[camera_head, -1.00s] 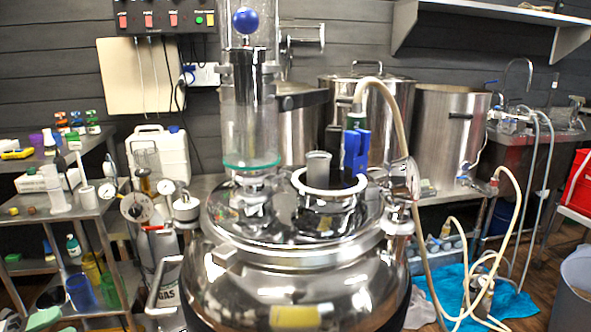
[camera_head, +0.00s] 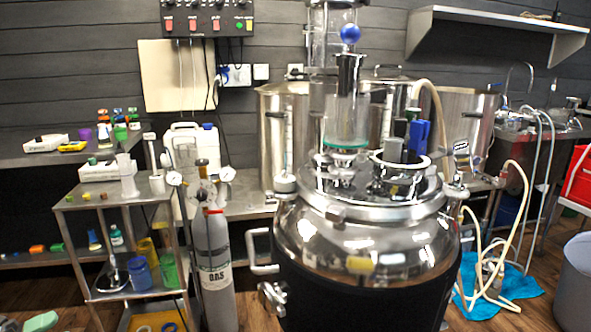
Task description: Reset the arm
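Neither of my grippers nor my arms show in the head view. A large shiny steel kettle (camera_head: 372,243) with a black lower body stands in front, right of the middle. A clear glass column (camera_head: 347,110) with a blue ball valve (camera_head: 350,33) rises from its lid. A blue clip-like part (camera_head: 419,136) stands at the open port (camera_head: 400,163) on the lid, with a pale hose above it.
A grey gas cylinder (camera_head: 214,262) stands left of the kettle. A steel cart (camera_head: 112,198) with bottles and jars is at the left. Steel pots stand behind. A grey bin (camera_head: 573,285) is at the right. Wood floor shows between cart and cylinder and at right.

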